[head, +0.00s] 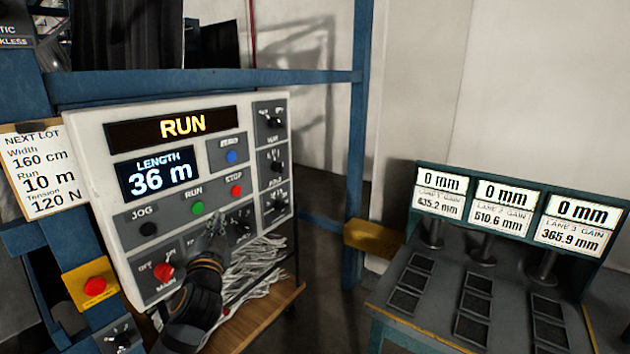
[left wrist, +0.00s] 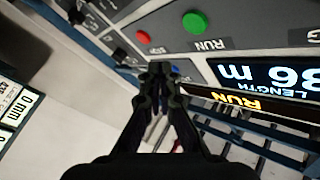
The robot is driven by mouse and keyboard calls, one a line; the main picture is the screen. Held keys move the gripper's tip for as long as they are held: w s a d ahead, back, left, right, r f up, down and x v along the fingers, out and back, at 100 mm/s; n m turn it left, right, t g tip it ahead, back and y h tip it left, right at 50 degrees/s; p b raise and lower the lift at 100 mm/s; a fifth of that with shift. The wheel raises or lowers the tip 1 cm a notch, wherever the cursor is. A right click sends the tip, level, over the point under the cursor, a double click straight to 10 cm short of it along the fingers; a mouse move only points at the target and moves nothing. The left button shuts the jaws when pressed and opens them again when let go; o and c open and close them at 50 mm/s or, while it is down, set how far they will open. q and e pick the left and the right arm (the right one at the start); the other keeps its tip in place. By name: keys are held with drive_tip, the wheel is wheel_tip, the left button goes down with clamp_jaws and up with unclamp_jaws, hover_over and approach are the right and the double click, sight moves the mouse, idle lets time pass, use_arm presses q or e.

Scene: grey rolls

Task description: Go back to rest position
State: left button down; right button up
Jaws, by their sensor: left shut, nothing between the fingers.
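My left gripper (head: 216,228) is shut and empty. In the head view it is in front of the lower part of the white control panel (head: 85,140), below the green RUN button (head: 197,208) and the red STOP button (head: 236,190). In the left wrist view the closed fingers (left wrist: 160,72) point toward the panel, with the blue button (left wrist: 175,69) just beside the tips. I cannot tell whether they touch the panel. The display reads RUN (head: 182,125), and the length screen (head: 157,172) reads 36 m. My right gripper is not in view.
A blue frame post (head: 358,150) stands right of the panel. Pale strips (head: 262,268) lie on a wooden shelf (head: 275,312) below it. A red button on a yellow box (head: 95,287) is at lower left. A console with 0 mm displays (head: 506,193) stands at right.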

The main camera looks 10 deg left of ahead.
use_arm(q)
drive_tip(key=s+d+f+n+g+h, duration=0.15)
drive_tip(key=s+f+g, duration=0.25)
drive_tip(key=f, duration=0.6)
drive_tip(key=s+d+f+g+h, duration=0.1)
drive_tip(key=s+d+f+g, duration=0.3)
drive_tip(key=f, duration=0.6)
drive_tip(key=s+d+f+g+h, duration=0.2)
drive_tip(key=s+d+f+g, duration=0.1)
drive_tip(key=s+f, duration=0.55)
drive_tip(key=s+d+f+g+h, duration=0.25)
drive_tip(key=s+f+g, duration=0.2)
drive_tip(key=s, duration=0.65)
drive_tip(key=s+a+f+x, duration=0.1)
drive_tip(key=s+x, duration=0.2)
drive_tip(key=x, duration=0.9)
drive_tip(key=s+x, duration=0.3)
drive_tip(key=x, duration=0.9)
drive_tip(key=s+a+f+g+b, duration=0.1)
drive_tip(key=s+f, duration=1.8)
drive_tip(key=s, duration=0.1)
drive_tip(key=shift+a+f+n, duration=0.35)
drive_tip(key=shift+f+n, duration=0.05)
drive_tip(key=shift+n, duration=0.05)
